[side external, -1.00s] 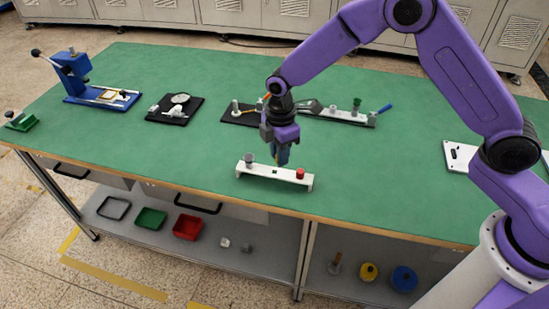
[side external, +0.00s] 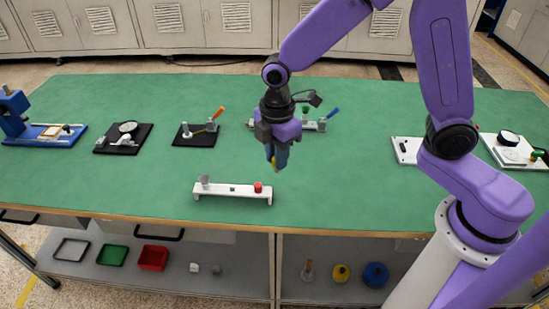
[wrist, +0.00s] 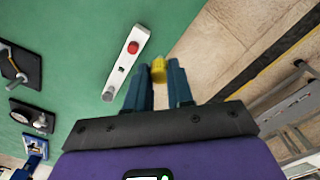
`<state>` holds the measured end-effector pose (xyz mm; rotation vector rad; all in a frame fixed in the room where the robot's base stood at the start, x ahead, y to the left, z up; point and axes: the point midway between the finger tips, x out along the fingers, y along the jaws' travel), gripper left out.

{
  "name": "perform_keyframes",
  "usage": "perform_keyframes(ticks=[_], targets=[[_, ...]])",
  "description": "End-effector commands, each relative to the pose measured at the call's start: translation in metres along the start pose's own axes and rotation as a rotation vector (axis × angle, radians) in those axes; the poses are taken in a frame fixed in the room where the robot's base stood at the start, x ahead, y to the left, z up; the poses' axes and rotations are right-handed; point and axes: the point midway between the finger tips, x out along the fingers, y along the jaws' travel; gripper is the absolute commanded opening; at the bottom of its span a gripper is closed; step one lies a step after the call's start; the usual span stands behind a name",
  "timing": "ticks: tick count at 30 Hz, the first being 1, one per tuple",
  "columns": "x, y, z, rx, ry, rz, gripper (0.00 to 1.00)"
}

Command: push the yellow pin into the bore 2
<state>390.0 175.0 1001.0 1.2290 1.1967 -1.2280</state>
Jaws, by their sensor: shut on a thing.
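The yellow pin (wrist: 158,70) is between my fingertips in the wrist view. It shows as a small yellow spot at the tips of my gripper (side external: 276,163) in the side view. My gripper is shut on it and points down, above the bench. The white bar (side external: 217,189) lies on the green top, to the left of and below my gripper in the side view. It carries a grey pin (side external: 205,181) at its left and a red pin (side external: 258,187) near its right. Between them is a dark empty bore (side external: 232,189). No bore number is legible. The pin's lower end is apart from the bar.
A black plate with an orange-handled tool (side external: 208,128) and a white fixture with a blue handle (side external: 318,124) lie behind. A dial gauge plate (side external: 123,138) is at left. White plates (side external: 514,150) lie at right. The green top (side external: 330,205) right of the bar is clear.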

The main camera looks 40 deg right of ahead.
Motion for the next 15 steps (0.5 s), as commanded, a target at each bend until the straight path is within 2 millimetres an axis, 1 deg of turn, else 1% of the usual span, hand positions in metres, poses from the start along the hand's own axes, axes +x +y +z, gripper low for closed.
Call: perform_keyframes(ticks=[1,2,5,6,8,9,11,15], targets=[[0.0,0.014,0.002,0.023,0.0,0.0,0.0],[0.001,0.022,0.004,0.035,0.0,0.0,0.0],[0.002,0.056,0.013,0.085,0.0,0.001,0.0],[0.002,0.07,0.018,0.106,0.0,0.0,0.0],[0.003,0.091,0.028,0.138,0.0,0.0,0.0],[0.004,0.105,0.035,0.159,0.0,0.0,0.0],[0.005,0.125,0.047,0.189,0.0,0.0,0.0],[0.01,0.168,0.083,0.263,0.0,0.0,0.0]])
